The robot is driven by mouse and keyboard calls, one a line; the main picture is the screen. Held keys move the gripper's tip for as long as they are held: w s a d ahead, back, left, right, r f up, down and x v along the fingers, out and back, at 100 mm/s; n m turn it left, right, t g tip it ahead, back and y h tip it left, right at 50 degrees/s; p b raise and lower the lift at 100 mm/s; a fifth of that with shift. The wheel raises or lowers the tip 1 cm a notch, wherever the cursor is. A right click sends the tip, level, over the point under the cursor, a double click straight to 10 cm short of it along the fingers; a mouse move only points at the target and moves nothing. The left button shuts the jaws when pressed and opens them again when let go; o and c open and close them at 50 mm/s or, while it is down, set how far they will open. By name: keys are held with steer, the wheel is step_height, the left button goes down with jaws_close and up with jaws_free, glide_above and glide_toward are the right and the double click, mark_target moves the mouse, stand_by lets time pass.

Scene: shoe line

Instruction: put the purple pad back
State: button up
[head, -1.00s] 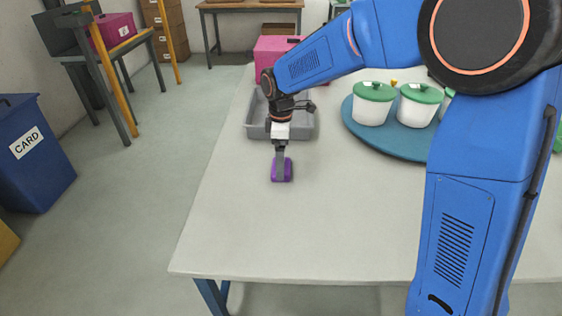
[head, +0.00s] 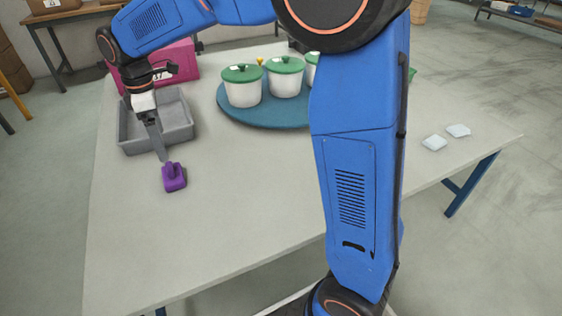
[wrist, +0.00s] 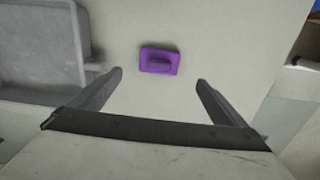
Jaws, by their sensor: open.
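The purple pad (head: 174,178) lies on the table, with a raised grip on its top. It stands in front of the grey tray, a little to the right of the tray's middle in the head view. In the wrist view the purple pad (wrist: 160,61) is ahead of my fingertips, between their lines and apart from both. My gripper (head: 163,158) points down just behind the pad in the head view. In the wrist view my gripper (wrist: 160,78) has its two fingers wide apart with nothing between them.
The grey tray (head: 124,132) looks empty. A pink box (head: 178,62) stands behind it. Several white pots with green lids (head: 242,86) stand on a round blue board (head: 235,112). Two small white pieces (head: 434,142) lie at the right. The table's front (head: 200,245) is clear.

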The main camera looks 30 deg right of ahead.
steer(key=s+d+r+m+t, duration=0.1)
steer(key=s+d+r+m, duration=0.1)
steer(key=s+d+m, duration=0.5)
steer(key=s+d+r+m+t, duration=0.1)
steer(key=s+d+r, duration=0.35)
steer(key=d, duration=0.75)
steer(key=s+d+f+m+t, duration=0.1)
steer(key=s+d+f+m, duration=0.2)
steer(key=s, duration=0.6)
steer(key=s+d+f+m+t, duration=0.1)
steer(key=s+d+f+m, duration=0.3)
steer(key=s, duration=0.5)
steer(key=d+m, duration=0.2)
steer(key=d, duration=0.1)
steer(key=shift+s+d+f+t, duration=0.2)
steer(key=shift+s+f+t, duration=0.1)
steer(key=shift+t, duration=0.1)
